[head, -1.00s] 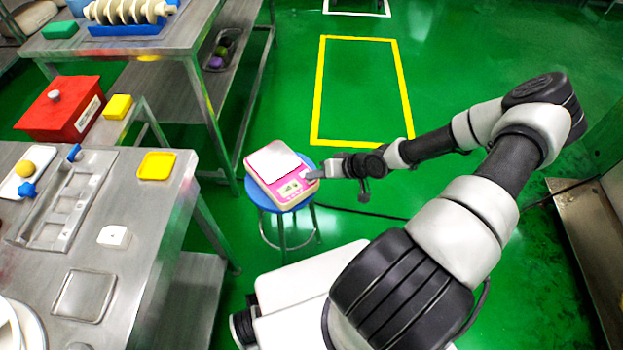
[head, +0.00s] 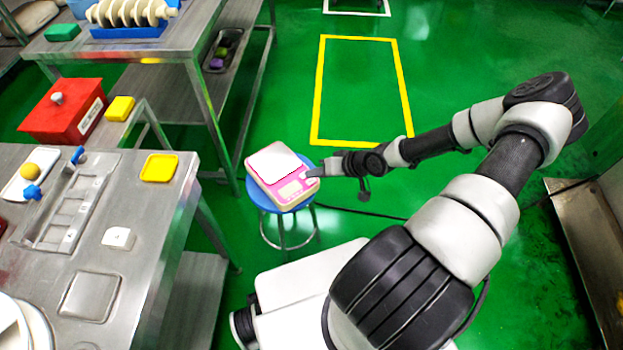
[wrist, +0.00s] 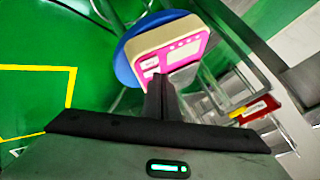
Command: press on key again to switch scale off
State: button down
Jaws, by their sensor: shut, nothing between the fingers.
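The scale (head: 276,172), pink and cream with a white pan, sits on a blue round stool (head: 257,197). Its display (head: 291,190) is on the front panel and looks pale and blank in the head view. My gripper (head: 314,172) is shut and empty, with its tips at the right end of the panel. In the wrist view, the shut fingers (wrist: 158,82) reach the near edge of the pink panel of the scale (wrist: 172,50). The tips cover the key area, so I cannot tell whether they touch the key.
A steel table (head: 150,215) with a yellow tray (head: 158,167) stands at the left. A red box (head: 62,112) and another table with a white screw part (head: 130,10) are behind. A dark cable (head: 370,212) lies on the green floor. Floor behind the stool is clear.

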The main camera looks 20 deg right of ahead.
notch_tip(320, 180, up, 6)
jog(key=p, duration=0.4)
jog(key=shift+f, duration=0.25)
